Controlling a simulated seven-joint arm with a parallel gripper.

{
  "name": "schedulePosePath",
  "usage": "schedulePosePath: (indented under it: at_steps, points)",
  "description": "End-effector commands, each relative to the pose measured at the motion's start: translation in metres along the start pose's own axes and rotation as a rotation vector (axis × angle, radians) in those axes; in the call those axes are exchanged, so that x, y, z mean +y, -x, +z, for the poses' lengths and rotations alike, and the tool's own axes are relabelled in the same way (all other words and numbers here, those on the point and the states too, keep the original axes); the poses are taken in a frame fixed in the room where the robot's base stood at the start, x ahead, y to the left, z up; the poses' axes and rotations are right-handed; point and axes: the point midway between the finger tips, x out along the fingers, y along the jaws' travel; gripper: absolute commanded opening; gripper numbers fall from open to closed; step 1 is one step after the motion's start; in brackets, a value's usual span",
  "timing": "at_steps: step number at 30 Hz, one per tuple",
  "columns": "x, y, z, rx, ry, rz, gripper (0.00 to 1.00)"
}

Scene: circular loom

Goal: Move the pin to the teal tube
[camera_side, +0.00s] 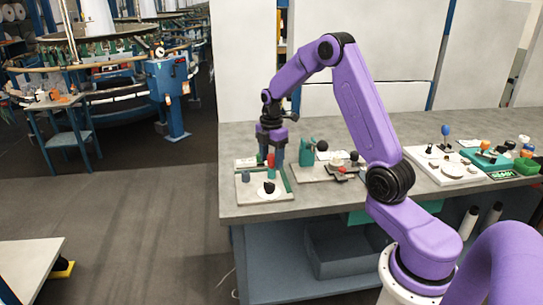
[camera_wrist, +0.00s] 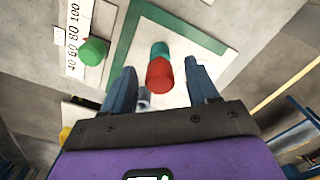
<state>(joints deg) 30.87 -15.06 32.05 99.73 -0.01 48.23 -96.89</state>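A red rounded pin (camera_side: 270,160) stands upright on the pale board, below my gripper. In the wrist view the red pin (camera_wrist: 159,76) shows between my fingers with a gap on each side. A teal tube (camera_wrist: 160,50) shows directly against its far end; I cannot tell whether the pin sits in it or only overlaps it in view. My gripper (camera_side: 272,150) points down over the board, and its fingers (camera_wrist: 159,66) are spread apart, holding nothing visible. A blue-grey cylinder (camera_side: 246,177) stands on the board left of the pin.
The board (camera_side: 250,196) has a green edge strip (camera_side: 289,181) and a black piece (camera_side: 268,187) on a white disc. A green cylinder (camera_wrist: 94,51) stands by a numbered strip (camera_wrist: 75,30). A green stand (camera_side: 306,153) is close right. The bench front left is clear.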

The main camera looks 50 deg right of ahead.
Motion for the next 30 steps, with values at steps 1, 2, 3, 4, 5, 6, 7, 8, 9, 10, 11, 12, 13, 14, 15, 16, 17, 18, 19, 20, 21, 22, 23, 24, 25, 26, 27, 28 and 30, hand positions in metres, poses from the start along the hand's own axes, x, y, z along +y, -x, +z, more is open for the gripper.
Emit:
schedulePosePath:
  at_steps: [1, 2, 3, 4, 5, 6, 7, 8, 9, 10, 11, 12, 13, 14, 15, 16, 17, 18, 19, 20, 21, 22, 23, 24, 25, 26, 27, 28, 30]
  points:
    - [0.000, 0.000, 0.000, 0.000, 0.000, 0.000, 0.59]
    - [0.000, 0.000, 0.000, 0.000, 0.000, 0.000, 0.59]
    - [0.000, 0.000, 0.000, 0.000, 0.000, 0.000, 0.59]
    - [0.000, 0.000, 0.000, 0.000, 0.000, 0.000, 0.59]
    - [0.000, 0.000, 0.000, 0.000, 0.000, 0.000, 0.59]
    - [0.000, 0.001, 0.000, 0.000, 0.000, 0.000, 0.59]
    - [0.000, 0.002, 0.000, 0.000, 0.000, 0.001, 0.59]
    - [0.000, 0.004, 0.000, 0.000, 0.000, 0.001, 0.59]
    - [0.001, 0.007, 0.000, 0.000, 0.000, 0.002, 0.59]
    - [0.001, 0.010, 0.000, 0.000, 0.000, 0.003, 0.59]
    - [0.001, 0.014, 0.000, -0.001, 0.000, 0.004, 0.59]
    - [0.001, 0.019, 0.000, 0.000, 0.000, 0.004, 0.59]
    - [0.001, 0.024, 0.000, -0.001, 0.000, 0.005, 0.59]
    - [0.001, 0.030, 0.000, -0.001, 0.000, 0.005, 0.59]
    - [0.001, 0.038, 0.000, -0.001, 0.000, 0.007, 0.59]
    - [0.001, 0.045, 0.000, -0.001, 0.000, 0.006, 0.59]
    - [0.001, 0.051, 0.000, -0.001, 0.000, 0.007, 0.59]
    - [0.001, 0.060, 0.000, -0.001, 0.001, 0.007, 0.59]
    - [0.001, 0.066, 0.000, -0.001, 0.001, 0.007, 0.59]
    - [0.001, 0.072, 0.000, -0.001, 0.001, 0.006, 0.59]
    - [0.001, 0.081, 0.000, -0.001, 0.001, 0.006, 0.59]
    - [0.001, 0.087, 0.000, -0.001, 0.001, 0.007, 0.59]
    - [0.001, 0.094, 0.000, -0.001, 0.001, 0.006, 0.59]
    - [0.001, 0.102, 0.000, -0.001, 0.001, 0.005, 0.59]
    - [0.001, 0.108, 0.000, -0.001, 0.000, 0.006, 0.59]
    - [0.001, 0.115, 0.000, -0.001, 0.000, 0.006, 0.59]
    - [0.001, 0.123, 0.000, -0.001, 0.000, 0.006, 0.59]
    - [0.001, 0.129, 0.000, -0.001, 0.000, 0.005, 0.59]
    - [0.001, 0.141, 0.000, -0.001, 0.000, 0.004, 0.59]
